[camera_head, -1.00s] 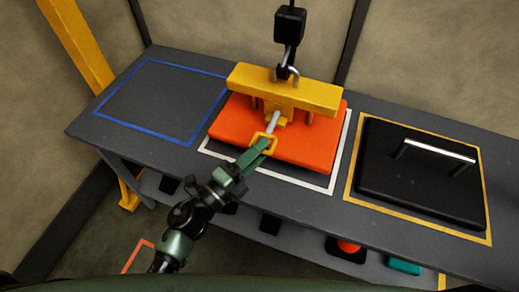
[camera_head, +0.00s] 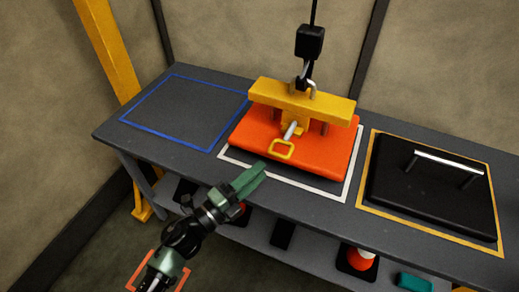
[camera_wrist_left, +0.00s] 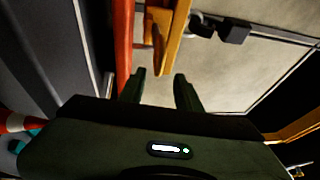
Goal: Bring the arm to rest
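My left gripper (camera_head: 256,175) is in front of the table's near edge, apart from the yellow ring handle (camera_head: 281,149) and holding nothing. In the left wrist view its two fingers (camera_wrist_left: 158,88) stand apart with a clear gap. The handle is on the yellow beam fixture (camera_head: 315,100), which sits over the orange slab (camera_head: 333,152) inside the white outline. The slab's edge shows in the wrist view (camera_wrist_left: 123,45). My right gripper is in neither view.
A black hoist block (camera_head: 310,42) with a hook hangs at the beam. A black plate (camera_head: 400,195) with a bar handle lies in the yellow outline at right. The blue outline (camera_head: 133,122) at left is empty. Several items sit on the lower shelf (camera_head: 322,262).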

